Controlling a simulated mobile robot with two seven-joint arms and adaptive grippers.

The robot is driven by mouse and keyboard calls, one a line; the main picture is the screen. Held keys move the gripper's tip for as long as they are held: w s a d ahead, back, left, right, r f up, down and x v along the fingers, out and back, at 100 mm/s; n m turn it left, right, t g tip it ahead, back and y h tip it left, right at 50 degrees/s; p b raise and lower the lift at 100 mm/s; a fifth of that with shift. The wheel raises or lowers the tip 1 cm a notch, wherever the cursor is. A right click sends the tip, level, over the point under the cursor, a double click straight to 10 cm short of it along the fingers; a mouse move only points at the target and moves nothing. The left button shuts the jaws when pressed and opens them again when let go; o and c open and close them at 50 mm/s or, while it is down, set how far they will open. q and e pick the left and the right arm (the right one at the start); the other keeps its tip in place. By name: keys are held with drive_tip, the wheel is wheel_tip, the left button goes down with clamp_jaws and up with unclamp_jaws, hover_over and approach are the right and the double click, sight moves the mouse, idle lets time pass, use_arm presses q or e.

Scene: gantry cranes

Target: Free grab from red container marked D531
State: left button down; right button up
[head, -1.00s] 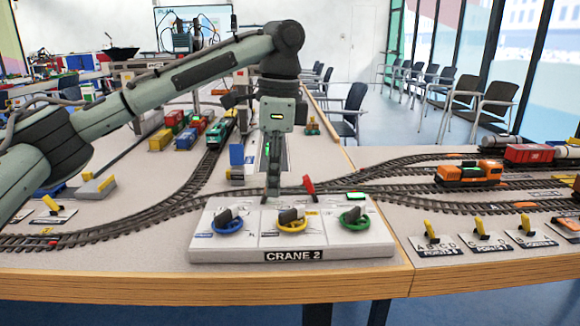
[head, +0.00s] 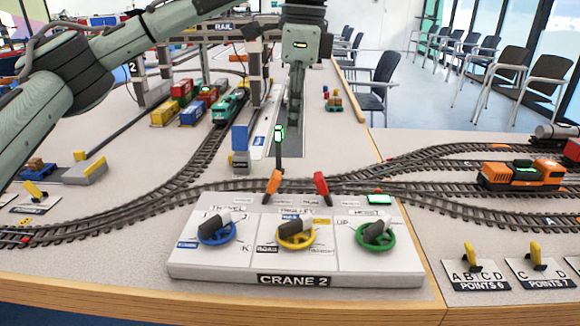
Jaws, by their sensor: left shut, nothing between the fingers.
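My left gripper (head: 294,122) points down, shut and empty, above and behind the CRANE 2 panel (head: 300,281). The panel has a blue wheel (head: 216,234), a yellow wheel (head: 295,236) and a green wheel (head: 375,237). An orange lever (head: 272,183) and a red lever (head: 321,184) stand at its back edge. A thin post with a green-lit top (head: 279,134) rises behind them, in front of the gripper. A red container (head: 181,90) stands among the wagons at the back left; its marking is too small to read, so I cannot tell if it is D531. My right gripper is out of view.
A gantry frame (head: 222,27) stands at the back. A teal locomotive (head: 229,106) is on the track beside the wagons. An orange locomotive (head: 521,176) stands at the right. Points levers (head: 536,257) sit at the front right. The table's front edge is close to the panel.

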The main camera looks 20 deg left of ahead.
sight(270, 190)
use_arm(q)
drive_tip(key=f, duration=0.3)
drive_tip(key=f+b, duration=0.1)
drive_tip(key=f, duration=0.6)
drive_tip(key=shift+a, duration=0.4)
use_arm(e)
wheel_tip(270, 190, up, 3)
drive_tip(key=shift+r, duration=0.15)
use_arm(q)
drive_tip(key=shift+s, duration=0.1)
